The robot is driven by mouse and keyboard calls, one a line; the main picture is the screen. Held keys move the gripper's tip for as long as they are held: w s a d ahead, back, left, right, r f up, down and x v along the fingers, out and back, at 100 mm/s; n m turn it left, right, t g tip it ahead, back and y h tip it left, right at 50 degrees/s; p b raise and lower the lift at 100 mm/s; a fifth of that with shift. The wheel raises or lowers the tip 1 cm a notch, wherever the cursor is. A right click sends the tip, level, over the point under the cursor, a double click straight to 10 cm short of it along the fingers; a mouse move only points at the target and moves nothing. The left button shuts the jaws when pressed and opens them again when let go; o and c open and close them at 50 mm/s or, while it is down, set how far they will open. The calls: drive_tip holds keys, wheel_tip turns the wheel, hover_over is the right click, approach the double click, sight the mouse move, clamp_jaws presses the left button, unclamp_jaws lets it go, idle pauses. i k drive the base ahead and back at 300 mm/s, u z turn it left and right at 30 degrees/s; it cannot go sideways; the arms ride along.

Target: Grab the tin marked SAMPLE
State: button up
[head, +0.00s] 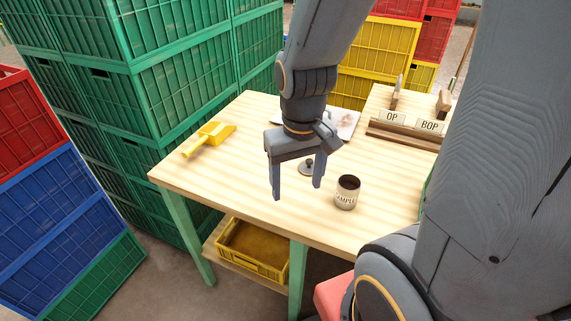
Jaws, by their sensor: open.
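The tin marked SAMPLE (346,196) stands upright on the wooden table (240,150), near its front edge. It has a pale label with dark letters, and its top looks dark and open. My gripper (297,192) is open and empty, pointing down above the table. It is to the left of the tin and apart from it. A small round grey lid-like thing with a knob (306,168) lies on the table behind my gripper's fingers and is partly hidden by them.
A yellow scoop (209,137) lies at the table's left. Wooden holders marked OP (391,117) and BOP (430,126) stand at back right. A white sheet (345,122) lies behind my gripper. A yellow crate (250,250) sits on the lower shelf. Stacked green crates (190,90) rise at left.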

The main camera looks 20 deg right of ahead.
sight(349, 186)
drive_tip(key=k, duration=1)
drive_tip(key=z, duration=2.3)
drive_tip(key=k, duration=0.9)
drive_tip(key=u, duration=1.45)
drive_tip(key=i, duration=0.5)
drive_tip(key=z, duration=0.05)
